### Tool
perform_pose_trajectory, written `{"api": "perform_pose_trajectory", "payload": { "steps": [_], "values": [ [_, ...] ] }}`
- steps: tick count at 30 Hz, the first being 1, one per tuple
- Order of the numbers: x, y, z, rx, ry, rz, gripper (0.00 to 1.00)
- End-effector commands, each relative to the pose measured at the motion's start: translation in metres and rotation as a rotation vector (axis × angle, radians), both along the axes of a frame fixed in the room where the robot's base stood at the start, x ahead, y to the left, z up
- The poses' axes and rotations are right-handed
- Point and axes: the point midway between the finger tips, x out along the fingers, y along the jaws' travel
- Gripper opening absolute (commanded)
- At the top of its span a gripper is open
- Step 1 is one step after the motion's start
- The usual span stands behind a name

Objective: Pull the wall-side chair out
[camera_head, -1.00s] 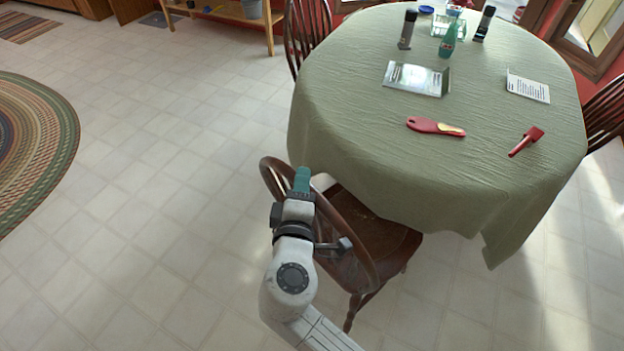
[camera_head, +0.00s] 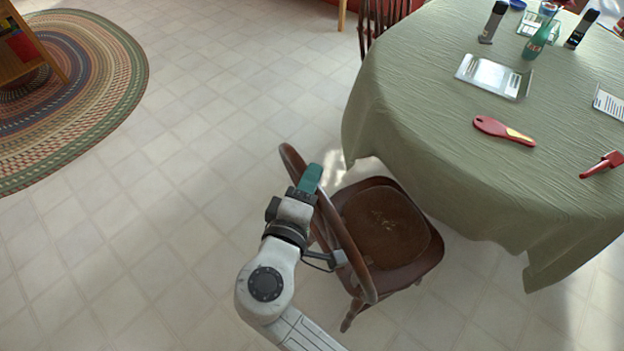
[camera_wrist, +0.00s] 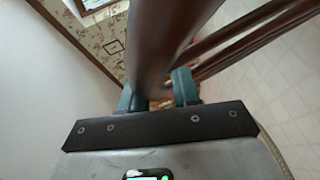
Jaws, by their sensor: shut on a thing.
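A dark brown wooden chair (camera_head: 388,222) with a round-cornered seat and a curved hoop back stands at the near left side of the table. Its whole seat shows, mostly clear of the tablecloth. My gripper (camera_head: 309,182), with teal fingers, is shut on the chair's back rail. In the wrist view the brown rail (camera_wrist: 155,50) runs between the two teal fingers of my gripper (camera_wrist: 156,90). The fingertips are partly hidden behind the rail. The table (camera_head: 430,130) wears a green cloth that hangs close to the seat's far edge.
A second chair (camera_head: 380,18) stands at the table's far left. A foil tray (camera_head: 492,76), a red-handled brush (camera_head: 503,130), a red tool (camera_head: 602,164) and bottles are on the table. Open tiled floor (camera_head: 190,190) lies to the left, with a braided rug (camera_head: 85,90) beyond.

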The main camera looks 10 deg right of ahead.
Motion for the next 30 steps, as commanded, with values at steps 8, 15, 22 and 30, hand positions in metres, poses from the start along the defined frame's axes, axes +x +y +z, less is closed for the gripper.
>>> {"api": "perform_pose_trajectory", "payload": {
  "steps": [8, 15, 22, 30],
  "values": [
    [0.000, 0.001, -0.002, 0.000, 0.003, 0.004, 0.50],
    [0.000, 0.000, -0.001, 0.000, 0.001, 0.001, 0.51],
    [-0.018, 0.011, 0.001, 0.000, 0.001, 0.004, 0.51],
    [-0.062, 0.038, 0.008, 0.001, 0.001, 0.006, 0.51]
  ]
}}
